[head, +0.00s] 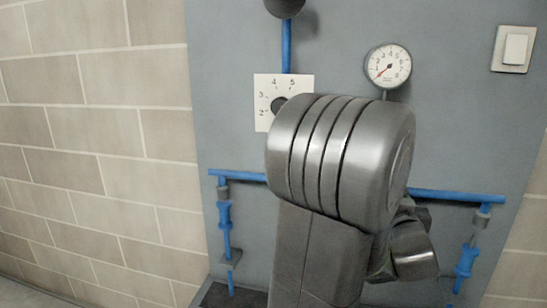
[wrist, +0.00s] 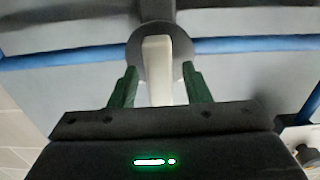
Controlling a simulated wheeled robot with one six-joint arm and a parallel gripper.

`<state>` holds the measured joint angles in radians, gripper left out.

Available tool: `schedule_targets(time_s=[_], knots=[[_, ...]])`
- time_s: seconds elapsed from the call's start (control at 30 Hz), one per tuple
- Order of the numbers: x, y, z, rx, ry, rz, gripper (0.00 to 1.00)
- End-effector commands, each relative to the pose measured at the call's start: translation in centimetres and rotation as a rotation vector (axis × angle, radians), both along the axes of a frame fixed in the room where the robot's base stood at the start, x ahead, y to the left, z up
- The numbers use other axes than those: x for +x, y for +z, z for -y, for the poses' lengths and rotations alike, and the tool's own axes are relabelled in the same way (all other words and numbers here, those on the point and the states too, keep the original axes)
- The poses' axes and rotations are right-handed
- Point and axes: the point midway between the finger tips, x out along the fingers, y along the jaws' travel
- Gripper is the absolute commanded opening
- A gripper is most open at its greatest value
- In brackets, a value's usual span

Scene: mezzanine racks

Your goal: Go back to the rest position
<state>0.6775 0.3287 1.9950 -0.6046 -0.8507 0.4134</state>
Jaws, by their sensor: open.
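My gripper (wrist: 159,78) shows in the wrist view with its two green fingers apart. A pale upright handle (wrist: 157,62) on a dark grey round base (wrist: 133,53) stands between and beyond the fingers. A gap shows on each side of it, and I cannot tell how far along it the fingers reach. In the head view my arm fills the middle and hides the gripper and this handle.
A grey panel (head: 232,115) carries a dial plate (head: 264,88), a gauge (head: 388,66), a switch (head: 515,49) and blue pipes (head: 455,196). A dark round knob (head: 284,5) is at the top. A brick wall (head: 95,130) stands left. A blue pipe (wrist: 240,45) crosses behind the handle.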

Motion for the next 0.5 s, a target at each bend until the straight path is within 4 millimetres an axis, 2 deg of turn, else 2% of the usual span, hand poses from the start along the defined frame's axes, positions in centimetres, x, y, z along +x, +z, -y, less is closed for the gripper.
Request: schedule_targets(time_s=[0.03,0.1,0.5], knots=[[1.03,0.02,0.13,0.003,0.003,0.000,0.44],[0.59,0.49,0.20,0.062,-0.001,0.012,0.44],[0.48,0.38,0.34,0.337,-0.001,0.077,0.44]])
